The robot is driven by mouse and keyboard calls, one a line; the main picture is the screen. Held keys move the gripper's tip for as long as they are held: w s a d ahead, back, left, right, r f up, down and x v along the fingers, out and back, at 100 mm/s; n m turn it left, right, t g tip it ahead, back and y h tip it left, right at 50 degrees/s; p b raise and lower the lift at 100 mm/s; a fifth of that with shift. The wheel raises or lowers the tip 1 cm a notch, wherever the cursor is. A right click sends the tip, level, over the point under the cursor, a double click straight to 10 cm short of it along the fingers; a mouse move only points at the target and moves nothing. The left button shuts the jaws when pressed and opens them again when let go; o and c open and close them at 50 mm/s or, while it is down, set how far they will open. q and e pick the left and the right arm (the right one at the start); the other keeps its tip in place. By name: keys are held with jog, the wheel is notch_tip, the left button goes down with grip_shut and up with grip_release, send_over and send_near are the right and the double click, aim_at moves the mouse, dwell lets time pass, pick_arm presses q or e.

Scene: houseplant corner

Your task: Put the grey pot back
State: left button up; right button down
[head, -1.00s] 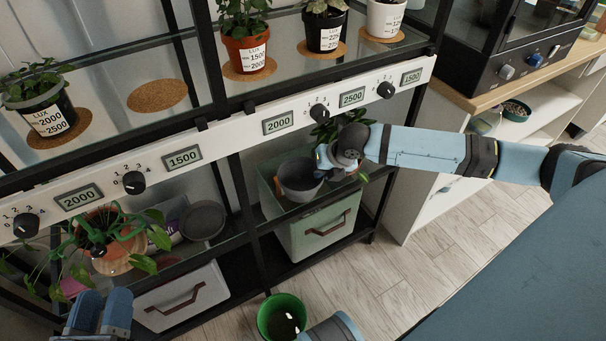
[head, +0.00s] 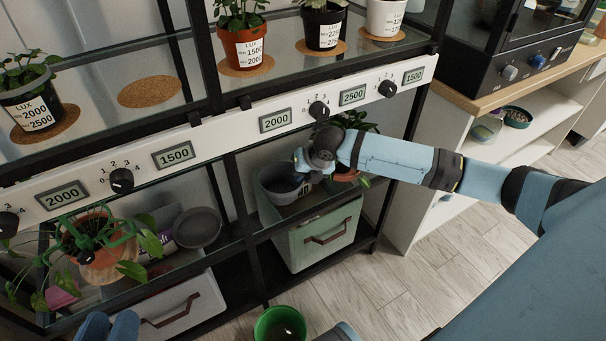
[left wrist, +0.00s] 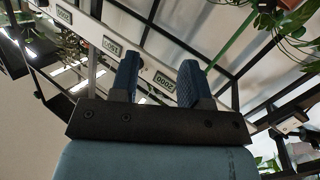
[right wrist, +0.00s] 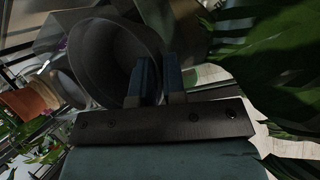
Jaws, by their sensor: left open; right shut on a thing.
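The grey pot (head: 274,190) is at the lower glass shelf, above the pale green box, in the head view. My right gripper (head: 300,165) is shut on its rim, coming from the right. In the right wrist view the open, dark inside of the pot (right wrist: 100,62) shows, with its wall at the fingers of my right gripper (right wrist: 158,78). I cannot tell whether the pot's base touches the shelf. My left gripper (head: 108,326) is at the bottom left of the head view, partly cut off. In the left wrist view its fingers (left wrist: 160,78) are apart and empty.
A leafy plant (head: 350,122) stands close behind my right gripper. A potted trailing plant (head: 98,240) and a dark grey round dish (head: 197,228) are on the shelf further left. The white dial rail (head: 220,132) runs above. A green pot (head: 279,325) is low down in front.

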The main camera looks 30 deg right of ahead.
jog(key=c, duration=1.2)
grip_release()
jog(key=shift+f, duration=0.1)
jog(key=shift+c, duration=0.2)
jog(key=shift+o, duration=0.3)
pick_arm(q)
jog(key=shift+f, duration=0.1)
